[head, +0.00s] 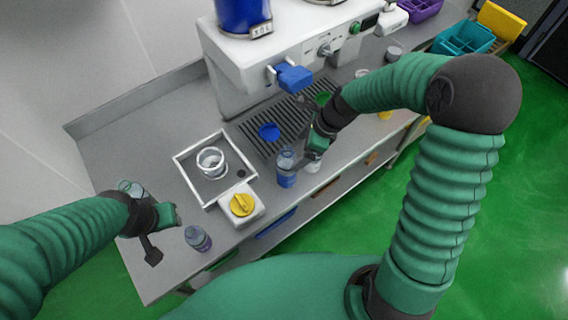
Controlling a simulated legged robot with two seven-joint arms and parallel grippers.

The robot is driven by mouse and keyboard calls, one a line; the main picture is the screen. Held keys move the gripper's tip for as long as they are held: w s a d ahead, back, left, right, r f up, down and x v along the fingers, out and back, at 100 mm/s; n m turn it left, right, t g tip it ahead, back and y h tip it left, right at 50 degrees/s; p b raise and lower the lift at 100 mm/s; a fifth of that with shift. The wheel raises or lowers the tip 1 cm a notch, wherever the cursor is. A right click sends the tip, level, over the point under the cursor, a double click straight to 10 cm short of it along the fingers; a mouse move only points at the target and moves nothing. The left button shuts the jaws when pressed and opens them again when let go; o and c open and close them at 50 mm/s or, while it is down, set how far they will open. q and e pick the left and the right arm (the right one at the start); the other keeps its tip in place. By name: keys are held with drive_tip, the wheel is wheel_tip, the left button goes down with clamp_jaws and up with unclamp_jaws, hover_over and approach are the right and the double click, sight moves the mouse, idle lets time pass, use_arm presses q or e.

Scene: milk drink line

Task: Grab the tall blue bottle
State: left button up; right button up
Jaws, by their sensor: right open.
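The tall blue bottle (286,180) stands upright on the counter near its front edge, right of the square tray. It has a clear upper part and a blue lower part. My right gripper (306,158) is open, just to the right of the bottle; I cannot tell whether a finger touches it. My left gripper (163,234) is at the counter's left end with its fingers apart and nothing between them. A shorter bottle with a purple-blue label (198,239) stands just right of my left gripper.
A clear container (131,189) stands behind my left gripper. A white-rimmed tray (181,166) holds a clear cup, with a yellow-knobbed white box (241,206) in front. The drink machine (237,75) and its drip grille (253,139) are behind. A clear cup (313,166) stands near my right gripper.

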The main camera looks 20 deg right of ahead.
sight(293, 153)
drive_tip(key=f, duration=0.1)
drive_tip(key=w+f, duration=0.1)
drive_tip(key=f, duration=0.2)
drive_tip(key=shift+w+a+f, duration=0.15)
drive_tip(key=shift+a, duration=0.1)
drive_tip(key=shift+w+a+f+p, duration=0.2)
drive_tip(key=shift+w+f+p, duration=0.15)
drive_tip(key=shift+w+f, duration=0.7)
drive_tip(key=a+f, duration=0.1)
drive_tip(key=a+f+p, duration=0.1)
drive_tip(key=f, duration=0.1)
drive_tip(key=shift+s+a+f, duration=0.1)
drive_tip(key=shift+s, duration=0.05)
drive_tip(key=shift+a+f, duration=0.15)
drive_tip(key=shift+f, duration=0.15)
drive_tip(key=shift+w+d+f, duration=0.2)
drive_tip(key=shift+d, duration=0.1)
drive_tip(key=shift+c, duration=0.7)
drive_tip(key=shift+d, duration=0.25)
drive_tip(key=c, duration=0.5)
drive_tip(key=shift+c, duration=1.1)
drive_tip(key=shift+s+a+r, duration=0.1)
drive_tip(key=shift+a, duration=0.1)
drive_tip(key=c, duration=0.5)
drive_tip(key=shift+a, duration=0.15)
drive_tip(key=c, duration=0.5)
use_arm(q)
drive_tip(key=shift+w+d+r, duration=0.25)
drive_tip(key=shift+w+r, duration=0.45)
drive_tip(key=shift+r, duration=0.2)
